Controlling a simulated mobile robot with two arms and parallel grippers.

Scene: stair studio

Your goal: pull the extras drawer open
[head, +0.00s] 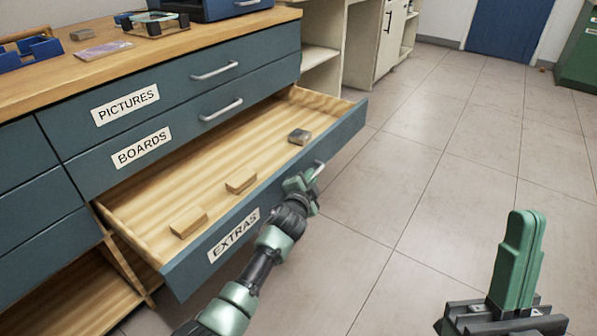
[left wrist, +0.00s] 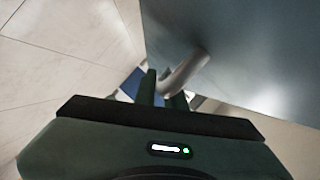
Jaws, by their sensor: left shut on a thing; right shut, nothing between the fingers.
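The extras drawer (head: 190,269) stands pulled out from the blue cabinet, with its wooden inside showing. Its front carries the label EXTRAS (head: 234,235). Two small wooden blocks (head: 241,181) and a small grey-brown block (head: 299,136) lie in it. My left gripper (head: 312,178) is shut on the drawer's metal handle (head: 320,167). The left wrist view shows the handle (left wrist: 186,70) between the fingers. My right gripper (head: 525,222) is shut and empty over the floor at the lower right, apart from the drawer.
The PICTURES drawer (head: 170,88) and BOARDS drawer (head: 190,120) above are closed. The wooden top (head: 190,47) holds a blue tray, a purple card and other items. Open tiled floor (head: 420,170) lies right of the drawer. A green cabinet (head: 580,58) stands far right.

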